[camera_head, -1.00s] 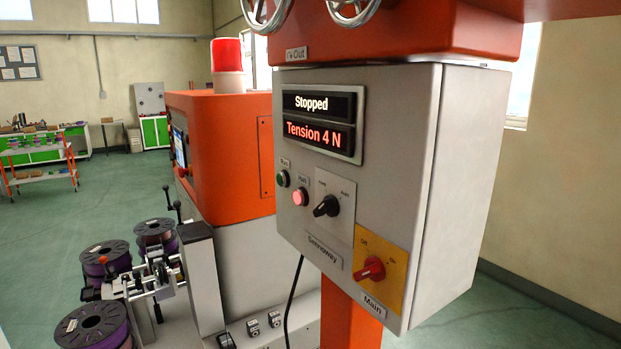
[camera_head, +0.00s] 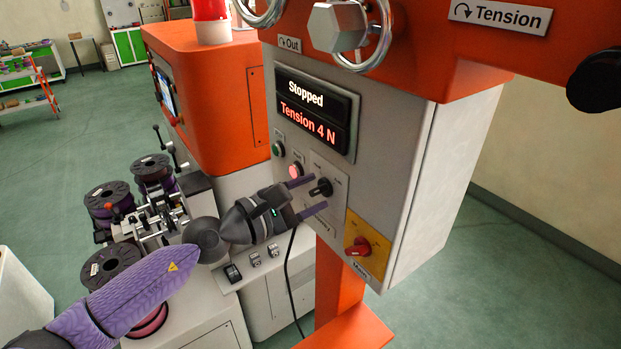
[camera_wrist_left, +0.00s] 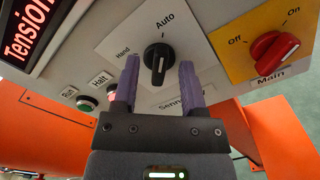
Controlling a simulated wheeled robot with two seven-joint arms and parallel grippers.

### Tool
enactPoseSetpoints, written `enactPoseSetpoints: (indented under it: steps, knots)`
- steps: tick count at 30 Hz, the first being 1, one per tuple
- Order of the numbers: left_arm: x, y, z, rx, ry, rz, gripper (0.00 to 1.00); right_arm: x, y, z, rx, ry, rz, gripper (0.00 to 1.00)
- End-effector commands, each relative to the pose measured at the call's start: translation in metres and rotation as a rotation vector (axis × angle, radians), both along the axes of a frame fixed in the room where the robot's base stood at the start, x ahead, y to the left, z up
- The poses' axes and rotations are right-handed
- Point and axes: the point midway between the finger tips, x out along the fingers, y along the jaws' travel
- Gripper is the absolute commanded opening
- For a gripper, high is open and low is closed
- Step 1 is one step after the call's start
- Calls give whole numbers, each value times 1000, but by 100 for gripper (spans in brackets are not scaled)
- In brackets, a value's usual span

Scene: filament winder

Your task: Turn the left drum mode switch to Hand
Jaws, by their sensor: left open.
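The black mode switch (camera_head: 321,187) is on a pale plate on the front of the grey control box. In the left wrist view the switch (camera_wrist_left: 157,58) has "Hand" at its upper left and "Auto" above it. Its grip lies in line with the Auto mark. My left gripper (camera_head: 318,193) is open in front of the plate. In the left wrist view its purple fingers (camera_wrist_left: 160,78) stand on either side of the switch, with visible gaps to it. How deep the fingertips reach is hard to tell. My right gripper is not in view.
The red Main switch (camera_head: 358,247) on a yellow plate is at the lower right. The green Run button (camera_head: 278,149) and lit Halt button (camera_head: 295,171) are left of the switch. An orange arm with chrome handwheels overhangs the box. Purple spools (camera_head: 108,203) stand at left.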

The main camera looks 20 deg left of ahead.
Motion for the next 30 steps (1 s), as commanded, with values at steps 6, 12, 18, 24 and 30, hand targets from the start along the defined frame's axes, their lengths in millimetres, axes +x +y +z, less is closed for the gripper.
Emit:
enactPoseSetpoints:
  steps: [6, 12, 18, 24, 30]
  knots:
    - [4, -3, -1, 1, -1, 0, 54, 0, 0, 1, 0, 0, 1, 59]
    - [4, -3, -1, 0, 0, 0, 37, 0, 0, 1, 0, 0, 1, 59]
    - [3, -3, -1, -1, 1, 0, 0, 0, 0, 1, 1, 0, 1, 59]
    - [3, -3, -1, -1, 1, 0, 0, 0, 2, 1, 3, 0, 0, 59]
    - [4, -3, 0, -19, 15, 0, 0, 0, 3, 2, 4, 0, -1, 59]
